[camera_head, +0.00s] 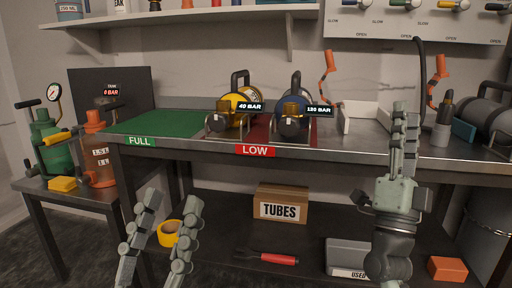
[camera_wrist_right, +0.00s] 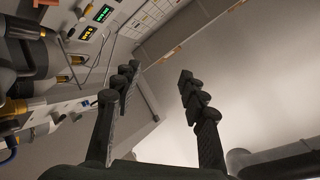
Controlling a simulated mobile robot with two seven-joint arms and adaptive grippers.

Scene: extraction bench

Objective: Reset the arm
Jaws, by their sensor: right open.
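My right gripper (camera_head: 405,125) points upward in front of the right part of the bench, seen nearly edge-on in the head view. In the right wrist view the two dark fingers of the right gripper (camera_wrist_right: 157,78) stand apart with nothing between them. My left gripper (camera_head: 173,200) is low at the front left, in front of the lower shelf. Its two fingers are spread and I see nothing held between them. The right gripper hides part of the bench and wall behind it.
The steel bench (camera_head: 340,149) carries a yellow cylinder (camera_head: 240,107) and a blue cylinder (camera_head: 292,112) at the LOW mat (camera_head: 256,150). The green FULL mat (camera_head: 150,124) is bare. A TUBES box (camera_head: 281,205) and a red-handled tool (camera_head: 270,257) lie below.

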